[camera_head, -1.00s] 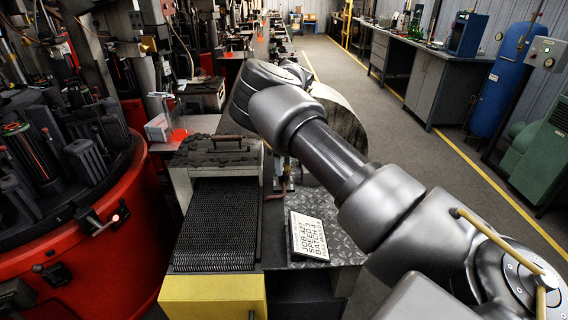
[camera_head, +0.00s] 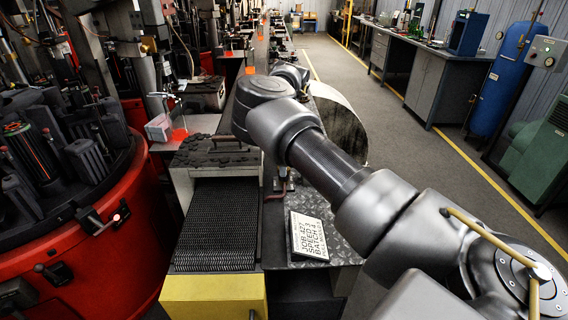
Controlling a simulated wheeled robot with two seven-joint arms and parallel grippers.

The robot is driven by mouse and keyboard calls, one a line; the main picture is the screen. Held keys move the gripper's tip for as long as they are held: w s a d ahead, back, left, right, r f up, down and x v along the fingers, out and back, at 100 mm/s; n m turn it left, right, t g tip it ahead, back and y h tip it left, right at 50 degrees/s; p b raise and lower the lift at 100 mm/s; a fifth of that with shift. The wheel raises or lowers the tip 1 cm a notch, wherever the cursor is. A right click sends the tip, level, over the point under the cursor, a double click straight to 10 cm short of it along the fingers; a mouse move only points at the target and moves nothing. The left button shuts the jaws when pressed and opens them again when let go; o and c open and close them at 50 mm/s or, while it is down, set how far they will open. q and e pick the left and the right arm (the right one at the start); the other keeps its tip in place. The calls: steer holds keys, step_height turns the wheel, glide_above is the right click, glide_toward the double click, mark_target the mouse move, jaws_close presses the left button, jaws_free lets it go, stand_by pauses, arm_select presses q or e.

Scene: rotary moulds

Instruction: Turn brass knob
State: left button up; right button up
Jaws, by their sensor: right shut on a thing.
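My right arm comes in from the lower right, and its elbow stands over the middle of the bench. The wrist is mostly hidden behind the arm. Small metal parts just under the arm, beside the dark chain-like bed, look like the fingers of my right gripper (camera_head: 284,179). They are shut, low over the metal bench, at a small fitting that I take for the brass knob. The knob is largely covered, and its turn cannot be read. My left gripper is not in view.
A printed job card (camera_head: 309,236) lies on the tread-plate bench right of the dark mesh bed (camera_head: 215,225). A red rotary machine (camera_head: 60,235) fills the left. A pale curved drum (camera_head: 343,120) stands behind my arm. The aisle floor (camera_head: 420,165) is clear.

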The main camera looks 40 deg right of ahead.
steer(key=o, duration=1)
step_height(320, 180, up, 11)
steer(key=shift+f, duration=0.1)
stand_by(0.5)
